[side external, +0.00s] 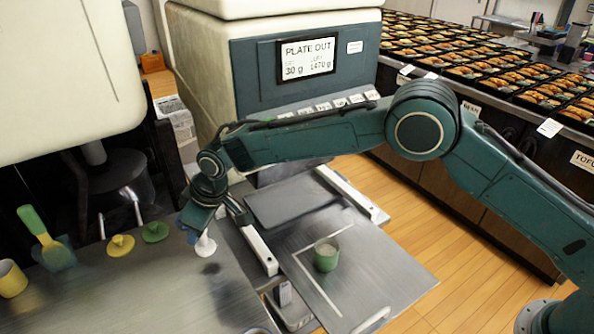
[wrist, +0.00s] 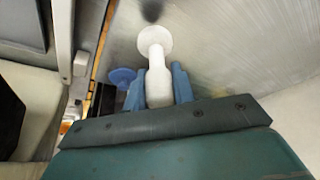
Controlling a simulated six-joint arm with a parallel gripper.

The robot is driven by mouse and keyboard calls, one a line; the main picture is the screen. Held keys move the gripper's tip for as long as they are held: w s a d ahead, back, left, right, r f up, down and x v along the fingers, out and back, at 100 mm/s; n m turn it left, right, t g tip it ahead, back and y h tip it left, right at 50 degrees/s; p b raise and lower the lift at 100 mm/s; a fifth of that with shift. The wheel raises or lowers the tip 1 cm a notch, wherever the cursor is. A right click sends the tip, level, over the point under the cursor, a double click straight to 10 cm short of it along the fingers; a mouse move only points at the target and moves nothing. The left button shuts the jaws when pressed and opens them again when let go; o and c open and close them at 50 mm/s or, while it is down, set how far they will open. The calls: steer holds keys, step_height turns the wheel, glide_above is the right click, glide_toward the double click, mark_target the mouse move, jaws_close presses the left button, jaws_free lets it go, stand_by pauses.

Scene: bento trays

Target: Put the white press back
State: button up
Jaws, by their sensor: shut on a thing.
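The white press (side external: 205,246) is in my gripper (side external: 198,228), over the right part of the steel counter. In the wrist view the white press (wrist: 155,65) sits between the two blue fingers of my gripper (wrist: 159,85), which are shut on its handle; its round flat foot points away from the gripper. A dark shadow lies apart from the foot, so the press appears to be held above the counter. A blue press (wrist: 122,76) shows beside the left finger. A yellow press (side external: 120,245) and a green press (side external: 155,232) stand on the counter to the left.
A green-handled spatula (side external: 40,232) and a yellow cup (side external: 13,280) are at the counter's left. A green cup (side external: 327,256) stands on the metal plate right of the counter. The machine with the display (side external: 308,60) rises behind. The counter's front middle (side external: 130,295) is clear.

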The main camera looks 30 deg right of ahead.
mark_target(201, 240)
steer(key=shift+f, duration=1.65)
steer(key=shift+f, duration=0.15)
steer(key=o, duration=0.9)
steer(key=shift+v, duration=6.15)
